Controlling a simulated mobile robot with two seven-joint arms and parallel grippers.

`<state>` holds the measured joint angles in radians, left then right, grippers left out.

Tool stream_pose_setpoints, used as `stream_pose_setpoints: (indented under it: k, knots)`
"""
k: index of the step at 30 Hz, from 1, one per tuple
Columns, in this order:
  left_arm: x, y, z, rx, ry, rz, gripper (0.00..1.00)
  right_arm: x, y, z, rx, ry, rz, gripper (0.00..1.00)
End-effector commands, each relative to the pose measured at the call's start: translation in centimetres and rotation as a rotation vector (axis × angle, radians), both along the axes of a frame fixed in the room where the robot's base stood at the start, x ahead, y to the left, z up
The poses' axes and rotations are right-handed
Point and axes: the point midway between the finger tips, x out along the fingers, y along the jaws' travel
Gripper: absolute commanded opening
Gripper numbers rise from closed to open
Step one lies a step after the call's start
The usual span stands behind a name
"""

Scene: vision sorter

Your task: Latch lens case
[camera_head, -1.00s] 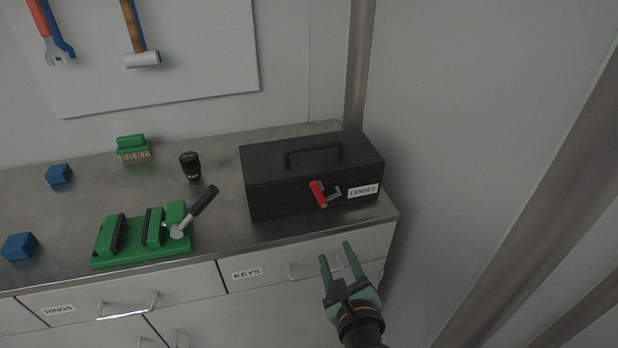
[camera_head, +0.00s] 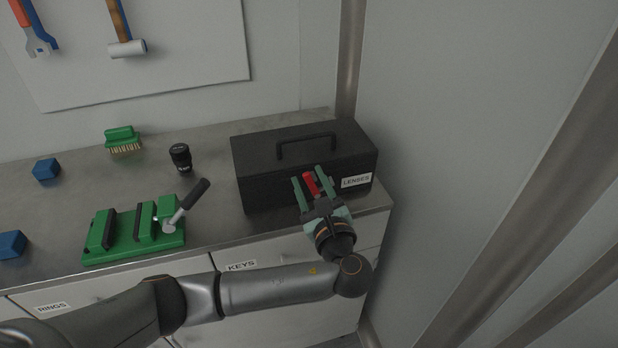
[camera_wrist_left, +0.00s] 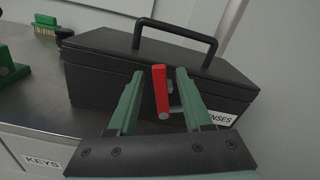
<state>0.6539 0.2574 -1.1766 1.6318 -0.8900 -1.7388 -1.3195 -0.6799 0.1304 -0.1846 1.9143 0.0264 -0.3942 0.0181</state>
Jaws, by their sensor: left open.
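The black lens case (camera_head: 262,160) stands on the right end of the metal counter, its lid down, with a handle on top and a LENSES label on its front. A red latch lever (camera_head: 311,183) is on the front face and also shows in the left wrist view (camera_wrist_left: 160,92), standing roughly upright with a grey metal part beside it. My left gripper (camera_head: 309,178) is open at the case front. Its green fingers (camera_wrist_left: 156,95) stand on either side of the red lever, with gaps showing. Whether the latch is engaged cannot be told. My right gripper is not seen.
A green vise (camera_head: 135,232) with a dark-handled lever stands left of the case. A black lens cylinder (camera_head: 181,157), a green brush (camera_head: 122,138) and blue blocks (camera_head: 46,169) are farther left. The right wall is close to the case.

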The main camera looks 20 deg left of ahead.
Motion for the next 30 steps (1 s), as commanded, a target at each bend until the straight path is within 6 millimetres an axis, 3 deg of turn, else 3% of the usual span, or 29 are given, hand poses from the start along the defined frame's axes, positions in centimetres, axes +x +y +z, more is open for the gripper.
stream_pose_setpoints:
  k: [11,25,30]
  knots:
    - [0.66,0.45,0.04,-0.002,-0.001,0.0,0.5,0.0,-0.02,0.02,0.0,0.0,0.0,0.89]
    - [0.61,0.42,0.01,-0.002,-0.001,0.0,0.0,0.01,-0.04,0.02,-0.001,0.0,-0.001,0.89]
    - [0.6,0.42,0.0,-0.001,0.0,0.0,0.0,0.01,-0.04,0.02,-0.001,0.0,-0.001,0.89]
